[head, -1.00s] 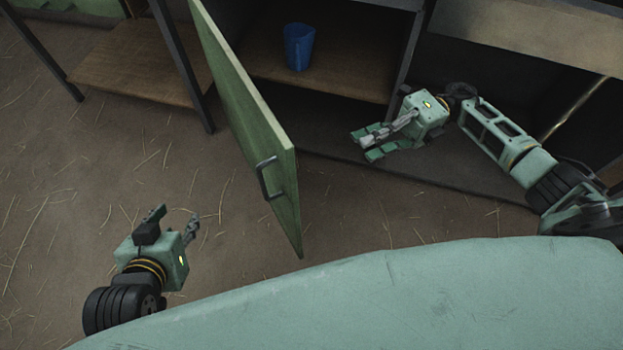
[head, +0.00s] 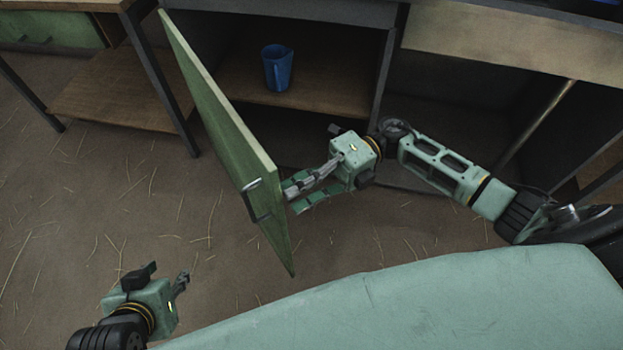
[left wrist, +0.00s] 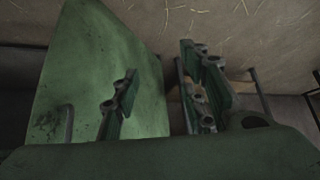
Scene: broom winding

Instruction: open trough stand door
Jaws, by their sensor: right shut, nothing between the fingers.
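The green door (head: 226,135) of the trough stand (head: 330,50) stands swung wide open in the head view, with its dark handle (head: 257,199) on the outer face near the free edge. My right gripper (head: 288,196) is shut and empty, its fingertips at the door's inner side close to the free edge; I cannot tell whether they touch. My left gripper (head: 166,277) is open and empty at the lower left, apart from the door. In the left wrist view its fingers (left wrist: 165,95) are spread, with the green door (left wrist: 95,75) beyond them.
A blue cup (head: 277,68) stands on the stand's inner shelf (head: 320,92). A wooden shelf unit (head: 125,85) with dark legs is at the left. Straw-strewn floor (head: 130,190) is free left of the door. A metal rod (head: 535,125) leans at the right.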

